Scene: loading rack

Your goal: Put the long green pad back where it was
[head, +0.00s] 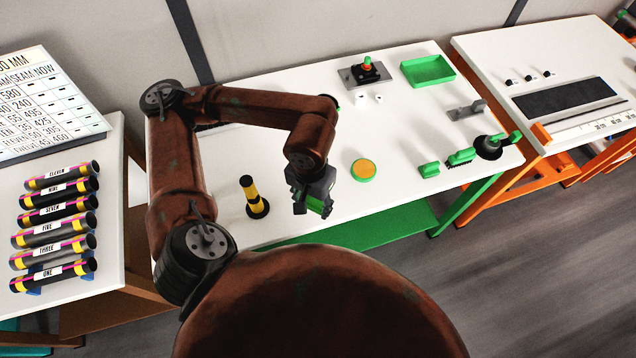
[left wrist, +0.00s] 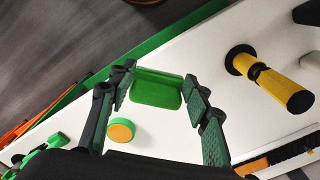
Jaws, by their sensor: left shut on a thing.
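My left gripper (head: 308,196) is shut on a green pad (head: 320,208), above the front part of the white table (head: 330,128). In the left wrist view the green pad (left wrist: 157,92) sits between the two dark fingers, its broad face showing; part of it is hidden by the fingers in the head view. I cannot tell its full length. A small green block (head: 429,169) stands to the right on the table, beside a green brush-like piece (head: 461,157). My right gripper is not in view.
A yellow-and-black post (head: 252,196) stands left of the gripper, and a round green-and-orange disc (head: 363,170) lies to its right. A green tray (head: 428,70) and a grey fixture (head: 365,74) are at the back. A green-handled tool (head: 494,145) stands near the right end.

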